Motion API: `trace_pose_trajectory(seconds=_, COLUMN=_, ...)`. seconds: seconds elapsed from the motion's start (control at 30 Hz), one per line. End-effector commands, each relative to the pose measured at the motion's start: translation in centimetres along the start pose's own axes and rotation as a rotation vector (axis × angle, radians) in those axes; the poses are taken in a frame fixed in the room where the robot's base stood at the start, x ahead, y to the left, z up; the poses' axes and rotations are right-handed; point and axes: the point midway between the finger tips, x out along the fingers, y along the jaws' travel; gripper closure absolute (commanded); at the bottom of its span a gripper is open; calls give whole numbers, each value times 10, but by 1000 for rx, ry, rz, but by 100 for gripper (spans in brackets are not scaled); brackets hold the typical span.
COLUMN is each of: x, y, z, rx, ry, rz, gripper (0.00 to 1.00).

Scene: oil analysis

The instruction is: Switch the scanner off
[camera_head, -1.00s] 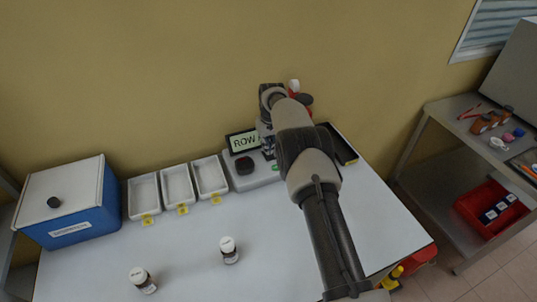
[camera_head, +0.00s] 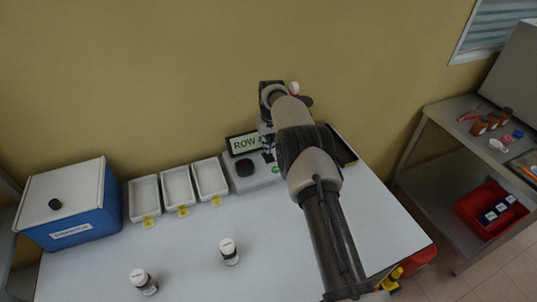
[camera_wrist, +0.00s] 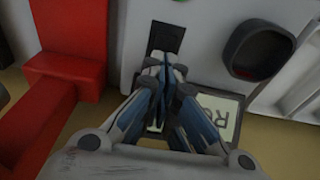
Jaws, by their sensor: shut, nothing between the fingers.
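The scanner (camera_head: 243,181) is a pale grey device at the back of the table, with a lit screen (camera_head: 245,143) reading "ROW" and more text hidden by my arm. It has a dark round cup (camera_head: 244,167) and a green button (camera_head: 276,170). In the wrist view a black square switch-like patch (camera_wrist: 166,37) lies on the pale housing, with the dark cup (camera_wrist: 259,53) to its right. My gripper (camera_wrist: 165,62) is shut and empty, its fingertips over the lower part of that patch. I cannot tell whether they touch it. In the head view my gripper (camera_head: 267,143) is partly hidden.
Three white trays (camera_head: 178,186) stand left of the scanner, then a blue box (camera_head: 72,205). Two small jars (camera_head: 229,252) stand at the front. A red object (camera_wrist: 70,68) is close left of my gripper in the wrist view. A side shelf (camera_head: 450,108) stands right.

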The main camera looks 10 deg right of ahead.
Motion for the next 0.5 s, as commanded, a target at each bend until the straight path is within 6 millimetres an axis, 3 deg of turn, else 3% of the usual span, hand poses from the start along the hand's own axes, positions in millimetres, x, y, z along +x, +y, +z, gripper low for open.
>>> trace_pose_trajectory(seconds=0.5, x=-43, y=0, z=-7, rx=0, ry=1, rz=0, gripper=100)
